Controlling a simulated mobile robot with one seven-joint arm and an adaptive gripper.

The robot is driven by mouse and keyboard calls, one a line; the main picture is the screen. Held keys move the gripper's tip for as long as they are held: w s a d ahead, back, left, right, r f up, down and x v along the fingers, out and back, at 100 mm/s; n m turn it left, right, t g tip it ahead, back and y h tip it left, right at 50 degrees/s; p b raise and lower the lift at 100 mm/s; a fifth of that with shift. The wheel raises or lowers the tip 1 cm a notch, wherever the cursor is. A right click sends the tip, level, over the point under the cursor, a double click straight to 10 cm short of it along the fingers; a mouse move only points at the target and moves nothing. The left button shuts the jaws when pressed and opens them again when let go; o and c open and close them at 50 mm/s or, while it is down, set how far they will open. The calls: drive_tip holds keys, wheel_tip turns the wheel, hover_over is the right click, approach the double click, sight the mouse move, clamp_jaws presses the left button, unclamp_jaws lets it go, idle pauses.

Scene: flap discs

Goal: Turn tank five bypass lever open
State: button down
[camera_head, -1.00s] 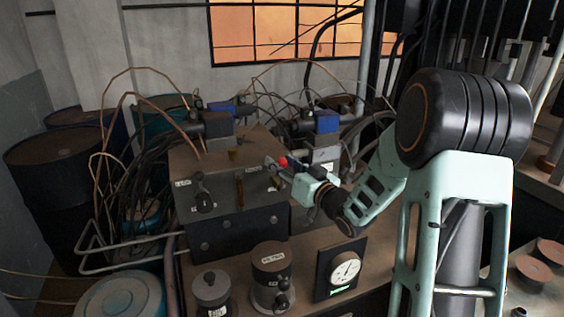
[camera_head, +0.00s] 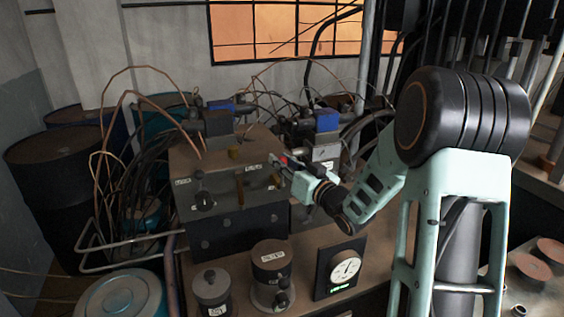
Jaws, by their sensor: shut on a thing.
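A grey metal box (camera_head: 236,219) stands on the bench in the middle of the view. A small red-tipped handle (camera_head: 284,159) is at the right end of its upper face. It appears to be a lever. My gripper (camera_head: 283,164) reaches in from the right and is shut on this handle, with the fingers hiding most of it. A pale label lies by the fingertips, but I cannot read it or tell which tank it names. The lever's exact angle is hidden.
A dial gauge (camera_head: 346,269), a labelled dark canister (camera_head: 271,262) and a smaller canister (camera_head: 211,288) stand in front of the box. Cables and copper tubes crowd its left and back. A dark drum (camera_head: 50,180) and a teal drum (camera_head: 120,297) are at left.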

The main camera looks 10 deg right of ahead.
drive_tip(key=shift+d, duration=0.15)
drive_tip(key=w+d+f+m+t+h+b, duration=0.1)
drive_tip(key=d+f+m, duration=0.7)
drive_tip(key=m, duration=1)
drive_tip(key=shift+w+d+m+t+h+b, duration=0.35)
drive_tip(key=shift+t+h+b, duration=0.25)
drive_tip(key=shift+t+b, duration=0.6)
drive_tip(key=shift+f, duration=0.1)
drive_tip(key=c, duration=1.7)
unclamp_jaws()
drive_tip(key=shift+o, duration=0.2)
wheel_tip(320, 180, up, 10)
